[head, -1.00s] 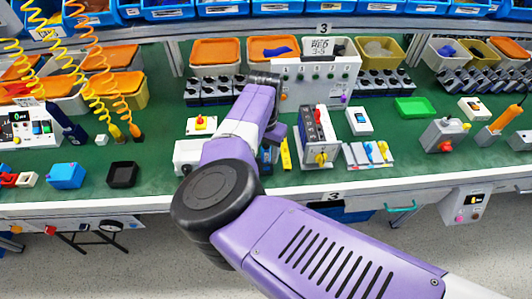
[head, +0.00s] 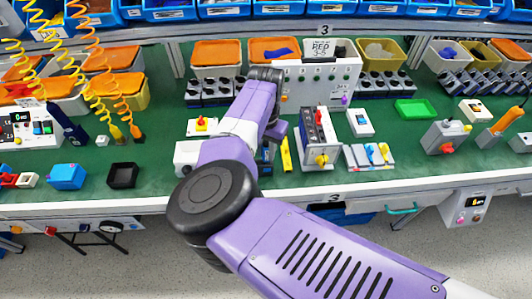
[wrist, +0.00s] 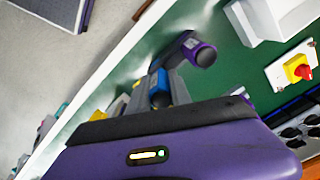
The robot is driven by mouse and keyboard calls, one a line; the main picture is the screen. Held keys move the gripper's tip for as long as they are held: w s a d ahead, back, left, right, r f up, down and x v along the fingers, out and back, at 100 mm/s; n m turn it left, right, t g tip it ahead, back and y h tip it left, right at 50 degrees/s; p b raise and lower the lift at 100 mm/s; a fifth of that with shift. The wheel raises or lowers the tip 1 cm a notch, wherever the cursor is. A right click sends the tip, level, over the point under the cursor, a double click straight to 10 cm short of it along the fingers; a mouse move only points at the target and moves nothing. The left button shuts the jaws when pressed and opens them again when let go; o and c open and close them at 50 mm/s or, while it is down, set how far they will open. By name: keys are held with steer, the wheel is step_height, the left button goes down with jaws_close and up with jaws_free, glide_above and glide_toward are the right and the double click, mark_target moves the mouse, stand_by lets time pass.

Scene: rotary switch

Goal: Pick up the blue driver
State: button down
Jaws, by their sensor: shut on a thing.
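The blue driver (wrist: 157,84) shows as a small blue piece between the grey fingers of my gripper (wrist: 160,78) in the wrist view. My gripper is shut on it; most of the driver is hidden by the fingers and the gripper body. In the head view, a bit of blue (head: 266,155) shows just right of my arm, beside a yellow driver (head: 286,154). I cannot tell whether the driver is clear of the bench.
The green bench (head: 225,170) has a switch box with a yellow knob (head: 318,140) right of the yellow driver. A white box (head: 187,157) and a red-and-yellow switch (head: 201,124) are left of my arm. A tall panel (head: 330,82) stands behind.

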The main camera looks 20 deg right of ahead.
step_height(320, 180, up, 19)
steer(key=b, duration=0.2)
steer(key=shift+f, duration=0.15)
steer(key=c, duration=2)
jaws_free()
jaws_close()
step_height(320, 180, up, 7)
steer(key=p, duration=0.6)
steer(key=shift+r+p, duration=0.2)
steer(key=shift+p, duration=0.1)
